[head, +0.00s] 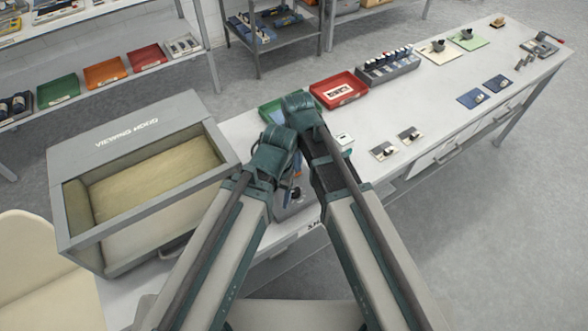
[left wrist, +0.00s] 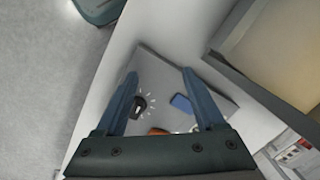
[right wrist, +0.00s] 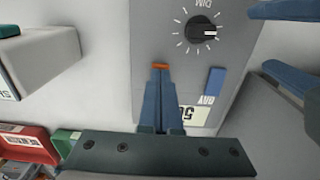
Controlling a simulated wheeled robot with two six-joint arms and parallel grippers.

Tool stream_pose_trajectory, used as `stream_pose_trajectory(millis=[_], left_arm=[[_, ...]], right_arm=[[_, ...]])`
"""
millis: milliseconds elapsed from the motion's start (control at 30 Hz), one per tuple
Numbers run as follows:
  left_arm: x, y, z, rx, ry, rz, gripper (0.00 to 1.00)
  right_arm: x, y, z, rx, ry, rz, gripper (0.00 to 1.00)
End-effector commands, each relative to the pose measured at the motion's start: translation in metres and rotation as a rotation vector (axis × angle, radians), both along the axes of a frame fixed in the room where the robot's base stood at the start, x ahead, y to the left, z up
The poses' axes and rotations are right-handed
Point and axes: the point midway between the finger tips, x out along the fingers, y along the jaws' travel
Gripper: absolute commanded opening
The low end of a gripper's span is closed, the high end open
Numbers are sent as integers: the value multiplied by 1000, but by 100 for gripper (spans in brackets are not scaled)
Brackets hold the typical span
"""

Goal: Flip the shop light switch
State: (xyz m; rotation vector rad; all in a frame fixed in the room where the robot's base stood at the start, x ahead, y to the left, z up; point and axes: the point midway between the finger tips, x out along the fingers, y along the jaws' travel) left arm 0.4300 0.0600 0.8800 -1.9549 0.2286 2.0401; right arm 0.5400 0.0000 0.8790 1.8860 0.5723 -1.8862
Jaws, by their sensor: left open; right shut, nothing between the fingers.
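A grey control box (head: 292,206) stands at the table's near edge, mostly hidden by my arms in the head view. Its face carries a black DIM knob (right wrist: 201,29), a blue piece (right wrist: 215,82) and an orange piece (right wrist: 160,66); none is legibly marked as the shop light switch. The box also shows in the left wrist view (left wrist: 152,62), with the blue piece (left wrist: 182,104) and orange piece (left wrist: 158,131). My right gripper (right wrist: 160,72) is shut and empty, its tips overlapping the orange piece; contact is unclear. My left gripper (left wrist: 160,74) is open above the box.
A grey viewing hood (head: 140,130) stands left of the box. Behind are a green tray (head: 268,112), a red tray (head: 338,90) and a grey rack (head: 388,68). My two wrists are close together. The table (head: 420,110) has free room to the right.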

Motion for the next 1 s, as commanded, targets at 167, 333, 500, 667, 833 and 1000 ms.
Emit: stream_pose_trajectory(millis=[167,333,500,667,833,1000], left_arm=[[0,0,-3,0,0,0,71],[0,0,-6,0,0,0,71],[0,0,-8,0,0,0,71],[0,0,-11,0,0,0,71],[0,0,-6,0,0,0,71],[0,0,6,0,0,0,71]], right_arm=[[0,0,-3,0,0,0,0],[0,0,-6,0,0,0,0],[0,0,-8,0,0,0,0],[0,0,-11,0,0,0,0],[0,0,-6,0,0,0,0],[0,0,5,0,0,0,0]])
